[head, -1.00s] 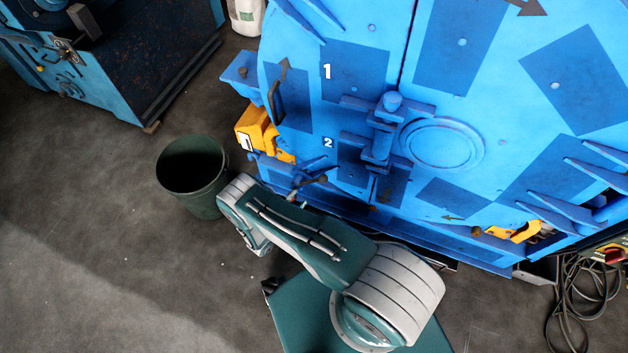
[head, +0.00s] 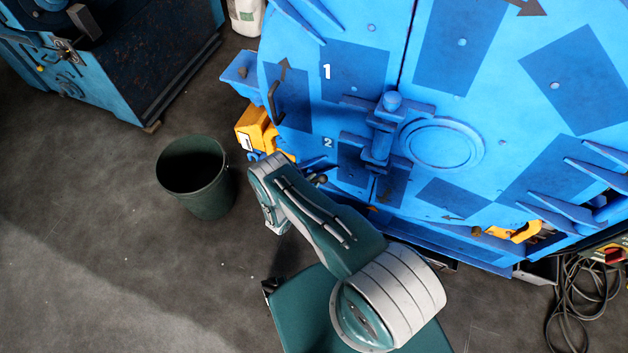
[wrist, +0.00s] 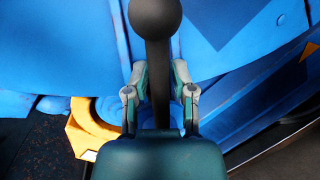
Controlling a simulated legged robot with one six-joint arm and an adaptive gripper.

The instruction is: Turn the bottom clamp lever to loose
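The bottom clamp lever is a dark rod with a round ball end (wrist: 155,18). It runs down the middle of the wrist view, and its lower end is hidden behind my gripper's body. My gripper (wrist: 158,72) is open, with one finger on each side of the rod and a visible gap to it on both sides. In the head view a dark ball end (head: 322,179) shows just right of my arm's tip, low on the blue drum blaster door (head: 350,75). My fingers are hidden there by my own arm.
A green bin (head: 192,180) stands on the floor left of my arm. A yellow bracket (head: 253,124) sits at the door's left edge; yellow metal (wrist: 85,130) also shows in the wrist view. Cables (head: 572,300) lie at the right. Floor is open at the left.

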